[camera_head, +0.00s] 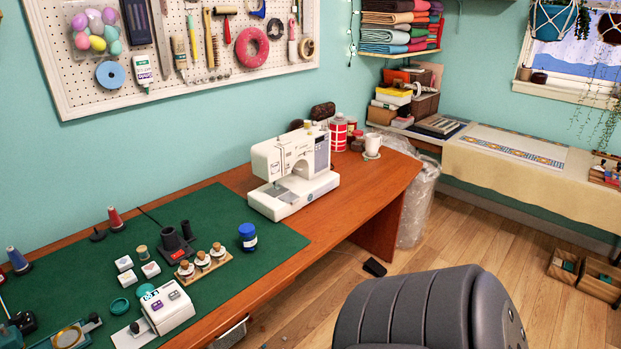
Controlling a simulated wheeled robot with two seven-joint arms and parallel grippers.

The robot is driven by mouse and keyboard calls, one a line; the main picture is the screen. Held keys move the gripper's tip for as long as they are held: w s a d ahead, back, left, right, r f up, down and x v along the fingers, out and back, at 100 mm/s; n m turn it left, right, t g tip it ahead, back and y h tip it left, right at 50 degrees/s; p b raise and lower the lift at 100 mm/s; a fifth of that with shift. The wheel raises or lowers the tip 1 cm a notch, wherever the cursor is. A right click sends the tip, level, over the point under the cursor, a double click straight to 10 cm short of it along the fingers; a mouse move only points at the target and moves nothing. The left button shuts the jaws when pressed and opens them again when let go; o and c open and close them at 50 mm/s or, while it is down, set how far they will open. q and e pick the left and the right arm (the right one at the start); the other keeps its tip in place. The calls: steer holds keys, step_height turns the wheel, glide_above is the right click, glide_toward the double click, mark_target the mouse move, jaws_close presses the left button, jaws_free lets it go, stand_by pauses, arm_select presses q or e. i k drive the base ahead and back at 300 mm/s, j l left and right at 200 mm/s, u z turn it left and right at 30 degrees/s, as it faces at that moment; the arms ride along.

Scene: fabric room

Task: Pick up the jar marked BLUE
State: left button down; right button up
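A small blue jar (247,237) with a blue lid and a pale label stands upright on the green cutting mat (215,212), near its right edge. The lettering on its label is too small to read. Left of it, several small corked jars (202,260) stand in a row on a wooden strip; no word on them can be read. Neither of my grippers is in view.
A white sewing machine (293,170) stands behind the blue jar on the wooden desk (335,210). A label-printer-like device (168,307) and dark cylinders (178,240) lie left. A grey ribbed chair-like shape (425,310) fills the bottom right. The desk front right of the jar is clear.

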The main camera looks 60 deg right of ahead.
mark_target(248, 245)
steer(key=z, duration=1.55)
steer(key=l, duration=0.15)
